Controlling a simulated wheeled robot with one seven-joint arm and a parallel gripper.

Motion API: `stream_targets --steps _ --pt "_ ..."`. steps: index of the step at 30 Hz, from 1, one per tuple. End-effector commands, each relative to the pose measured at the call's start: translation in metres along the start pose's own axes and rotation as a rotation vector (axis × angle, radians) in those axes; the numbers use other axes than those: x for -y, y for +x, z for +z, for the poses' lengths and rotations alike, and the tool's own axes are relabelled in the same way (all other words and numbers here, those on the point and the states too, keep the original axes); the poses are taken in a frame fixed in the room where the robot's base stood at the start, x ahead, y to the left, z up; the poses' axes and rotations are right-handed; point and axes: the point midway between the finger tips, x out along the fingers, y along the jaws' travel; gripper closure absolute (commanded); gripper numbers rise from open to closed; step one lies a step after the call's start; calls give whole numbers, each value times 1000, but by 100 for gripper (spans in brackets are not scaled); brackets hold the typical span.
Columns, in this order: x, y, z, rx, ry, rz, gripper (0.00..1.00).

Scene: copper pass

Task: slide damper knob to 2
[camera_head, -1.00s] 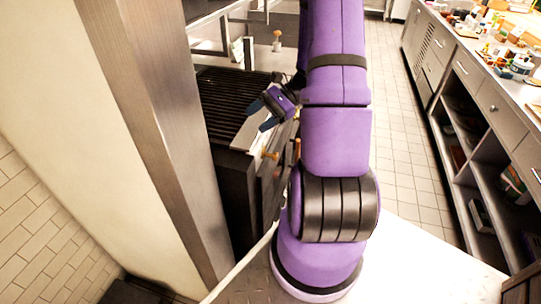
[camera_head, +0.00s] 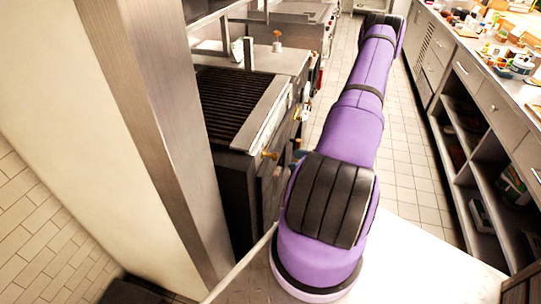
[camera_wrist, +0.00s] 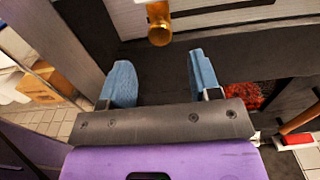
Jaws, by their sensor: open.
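A brass knob (camera_head: 268,155) sticks out from the upper front of the dark grill unit (camera_head: 236,190). In the wrist view a brass knob (camera_wrist: 158,24) shows at the top centre, on a rod coming from the unit's front. My gripper (camera_wrist: 160,66) has two blue fingers spread apart with nothing between them. The knob lies just beyond the fingertips in that picture and is apart from them. In the head view my arm hides most of the gripper. No number marks for the damper are readable.
The black grill grate (camera_head: 228,100) lies on top of the unit. A steel post (camera_head: 150,130) stands at the left. A counter (camera_head: 500,85) with many items runs along the right. The tiled aisle (camera_head: 400,150) between is clear.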

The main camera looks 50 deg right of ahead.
Motion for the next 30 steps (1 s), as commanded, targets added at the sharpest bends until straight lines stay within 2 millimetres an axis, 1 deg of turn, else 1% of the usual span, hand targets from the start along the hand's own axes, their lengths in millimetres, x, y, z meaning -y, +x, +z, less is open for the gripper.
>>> stream_targets --steps 12,16,21,30 --pt "-1 70 1 0 -1 6 43" --pt "0 87 1 1 -2 4 43" --pt "0 98 1 0 -2 3 43" --pt "0 100 1 0 -2 3 43"
